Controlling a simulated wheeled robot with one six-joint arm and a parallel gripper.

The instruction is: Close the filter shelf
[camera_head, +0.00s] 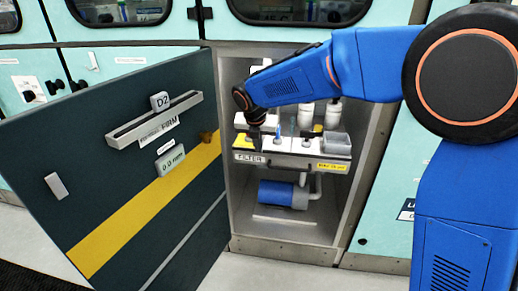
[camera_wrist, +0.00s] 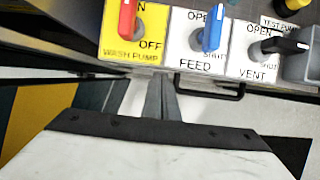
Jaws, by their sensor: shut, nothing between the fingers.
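The filter shelf (camera_head: 290,161) is in the open cabinet, its front edge labelled FILTER. How far it sticks out is hard to judge. It carries bottles, valve switches and a grey bin. In the wrist view, the shelf's front edge (camera_wrist: 140,68) runs below the red, blue and black switches, with a black handle (camera_wrist: 212,92) on it. My gripper (camera_head: 254,138) is at the shelf's left front, near the FILTER label, pointing down. In the wrist view the shut, empty fingers (camera_wrist: 160,98) show close to the front edge, left of the handle. I cannot tell whether they touch it.
A dark door (camera_head: 130,215) with a yellow stripe stands wide open at the left. A blue cylinder (camera_head: 277,193) lies under the shelf. The cabinet's right side wall (camera_head: 372,150) is close to my arm. The floor in front is clear.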

